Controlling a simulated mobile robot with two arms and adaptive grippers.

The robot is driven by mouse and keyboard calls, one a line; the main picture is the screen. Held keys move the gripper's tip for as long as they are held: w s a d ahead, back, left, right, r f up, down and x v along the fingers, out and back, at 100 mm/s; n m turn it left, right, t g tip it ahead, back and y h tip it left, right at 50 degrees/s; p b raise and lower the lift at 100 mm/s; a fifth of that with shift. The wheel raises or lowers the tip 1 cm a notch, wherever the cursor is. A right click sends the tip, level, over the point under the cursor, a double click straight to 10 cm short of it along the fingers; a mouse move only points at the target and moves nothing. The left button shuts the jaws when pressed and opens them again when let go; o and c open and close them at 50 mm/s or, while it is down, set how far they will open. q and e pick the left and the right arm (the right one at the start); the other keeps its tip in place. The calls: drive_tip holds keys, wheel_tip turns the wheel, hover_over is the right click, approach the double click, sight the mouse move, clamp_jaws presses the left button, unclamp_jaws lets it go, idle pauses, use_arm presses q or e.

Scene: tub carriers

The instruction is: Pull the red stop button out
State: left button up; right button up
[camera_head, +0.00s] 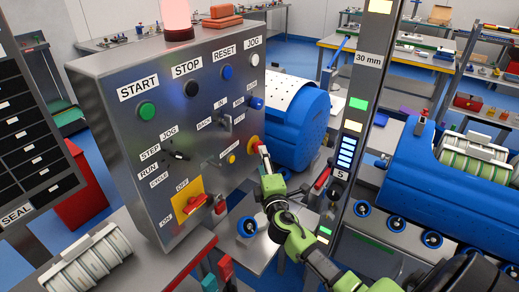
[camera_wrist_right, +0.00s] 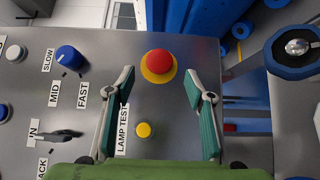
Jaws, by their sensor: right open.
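The red stop button (camera_wrist_right: 160,62) is a round red cap on a yellow ring, on the grey control panel (camera_head: 165,125). My right gripper (camera_wrist_right: 162,76) is open and faces the panel. In the right wrist view its fingertips are spread to the left and right of the button, with a gap on each side. It also shows in the head view (camera_head: 264,152), close to the panel. My left gripper is not in view.
A yellow lamp-test button (camera_wrist_right: 144,130) and a blue speed knob (camera_wrist_right: 69,57) are near the gripper. A red switch on a yellow plate (camera_head: 186,190) is lower on the panel. A tall post (camera_head: 352,130) and a blue tub (camera_head: 300,125) stand to the right.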

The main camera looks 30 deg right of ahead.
sight(255, 146)
drive_tip(key=x, duration=0.5)
drive_tip(key=shift+w+d, duration=0.15)
drive_tip(key=shift+w, duration=0.15)
